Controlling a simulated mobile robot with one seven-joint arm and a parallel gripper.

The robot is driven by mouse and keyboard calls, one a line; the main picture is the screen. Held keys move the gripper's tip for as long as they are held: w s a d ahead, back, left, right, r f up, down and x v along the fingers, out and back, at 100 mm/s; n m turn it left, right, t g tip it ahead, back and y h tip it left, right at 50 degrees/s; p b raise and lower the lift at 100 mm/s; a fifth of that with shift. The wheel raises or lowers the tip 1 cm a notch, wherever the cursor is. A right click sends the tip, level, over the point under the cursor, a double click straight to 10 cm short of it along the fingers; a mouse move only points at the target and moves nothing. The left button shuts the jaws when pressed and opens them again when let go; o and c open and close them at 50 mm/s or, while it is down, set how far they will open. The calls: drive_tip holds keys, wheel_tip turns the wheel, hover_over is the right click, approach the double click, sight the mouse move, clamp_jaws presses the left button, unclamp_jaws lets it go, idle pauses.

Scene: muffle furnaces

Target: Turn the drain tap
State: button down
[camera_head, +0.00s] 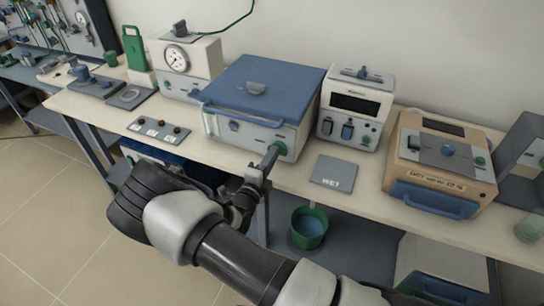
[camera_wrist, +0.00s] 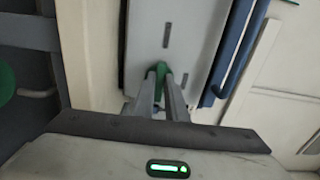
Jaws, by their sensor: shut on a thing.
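The drain tap (camera_head: 273,153) is a green handle low on the front right of the white box with the blue lid (camera_head: 262,86). My gripper (camera_head: 266,166) reaches it from the front, above the bench edge, and is shut on it. In the wrist view the green tap (camera_wrist: 160,69) shows between the two fingertips of my gripper (camera_wrist: 161,77), against the box's pale front. The fingers hide part of the tap, so its exact angle is hard to tell.
A green bucket (camera_head: 308,228) stands on the lower shelf below the bench edge. A grey "WET" plate (camera_head: 333,172) lies right of the box, with a tan furnace (camera_head: 441,165) further right. A plate with several knobs (camera_head: 159,129) lies to the left.

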drive_tip(key=c, duration=1.8)
unclamp_jaws()
drive_tip(key=v, duration=1.7)
drive_tip(key=shift+s, duration=0.2)
drive_tip(key=shift+a, duration=0.1)
